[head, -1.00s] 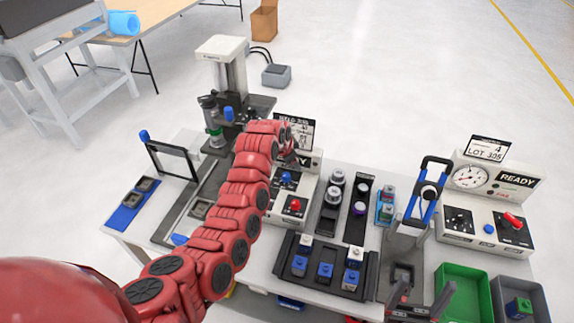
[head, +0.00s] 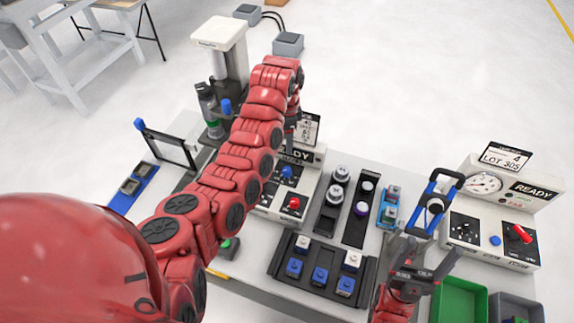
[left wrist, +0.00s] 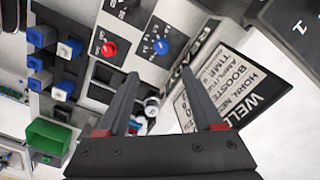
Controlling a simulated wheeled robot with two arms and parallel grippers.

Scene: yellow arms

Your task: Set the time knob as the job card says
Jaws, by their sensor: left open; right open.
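The job card (left wrist: 228,78) is a black and white sheet with "WELD" and lines on horn, booster, amplitude and time. Its values are not readable. It stands behind the welder control box, partly hidden by my arm in the head view (head: 308,130). The box panel (left wrist: 133,48) has a red knob (left wrist: 109,49), a blue knob (left wrist: 161,46) and a black dial (left wrist: 125,5). I cannot tell which is the time knob. My left gripper (left wrist: 166,76) is open and empty, above the box and apart from the knobs. My right gripper (head: 430,256) is open at the bottom right.
A second box (head: 490,224) with a gauge and red lever stands right. Racks with white and blue blocks (head: 320,272) and cylinders (head: 340,178) lie between. A press (head: 221,65) stands at the back left. A green bin (head: 459,298) is at front right.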

